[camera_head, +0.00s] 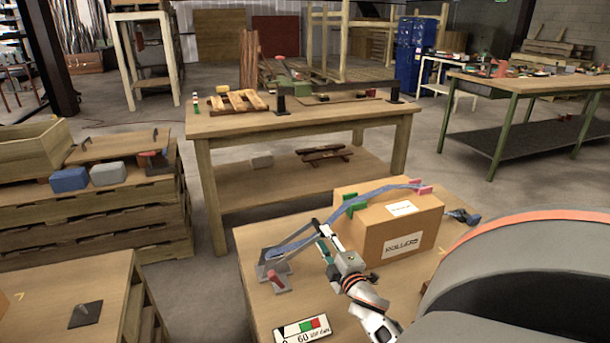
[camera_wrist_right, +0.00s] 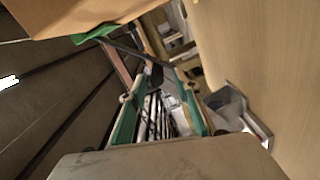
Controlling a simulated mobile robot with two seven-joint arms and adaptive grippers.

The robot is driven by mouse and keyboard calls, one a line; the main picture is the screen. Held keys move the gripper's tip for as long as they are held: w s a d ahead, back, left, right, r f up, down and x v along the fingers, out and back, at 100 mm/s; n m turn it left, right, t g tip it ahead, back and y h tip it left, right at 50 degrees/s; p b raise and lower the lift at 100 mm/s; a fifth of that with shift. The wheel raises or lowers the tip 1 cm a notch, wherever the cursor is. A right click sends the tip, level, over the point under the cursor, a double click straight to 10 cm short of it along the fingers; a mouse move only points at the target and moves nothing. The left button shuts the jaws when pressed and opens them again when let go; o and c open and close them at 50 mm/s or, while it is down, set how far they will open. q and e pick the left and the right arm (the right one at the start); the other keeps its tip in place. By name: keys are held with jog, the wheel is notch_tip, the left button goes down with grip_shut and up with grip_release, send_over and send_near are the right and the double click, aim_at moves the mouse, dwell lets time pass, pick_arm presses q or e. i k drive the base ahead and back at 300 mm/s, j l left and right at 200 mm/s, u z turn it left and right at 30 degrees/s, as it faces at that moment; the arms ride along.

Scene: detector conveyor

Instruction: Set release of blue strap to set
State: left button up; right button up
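A blue strap (camera_head: 300,236) runs from a grey anchor fitting (camera_head: 268,268) up over a cardboard box (camera_head: 370,245) marked ROLLERS, towards a small blue-grey fitting (camera_head: 464,216) at the right. A red lever (camera_head: 277,278) sits on a grey base by the left anchor. My right gripper (camera_head: 325,240) is left of the box, close to the sloping strap; contact is unclear. In the wrist view its green-padded fingers (camera_wrist_right: 158,90) stand apart, with nothing clearly held. The box (camera_wrist_right: 75,15) shows at upper left and a grey fitting (camera_wrist_right: 240,108) at right. My left gripper is out of view.
A green corner guard (camera_head: 354,203) and a pink one (camera_head: 421,187) sit on the box edges. A card (camera_head: 302,328) with green and red patches lies at the table's front. Bare tabletop (camera_head: 258,237) shows left of the box.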

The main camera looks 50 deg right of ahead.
aim_at(273, 276)
jog(key=k+j, duration=0.8)
jog(key=k, duration=0.05)
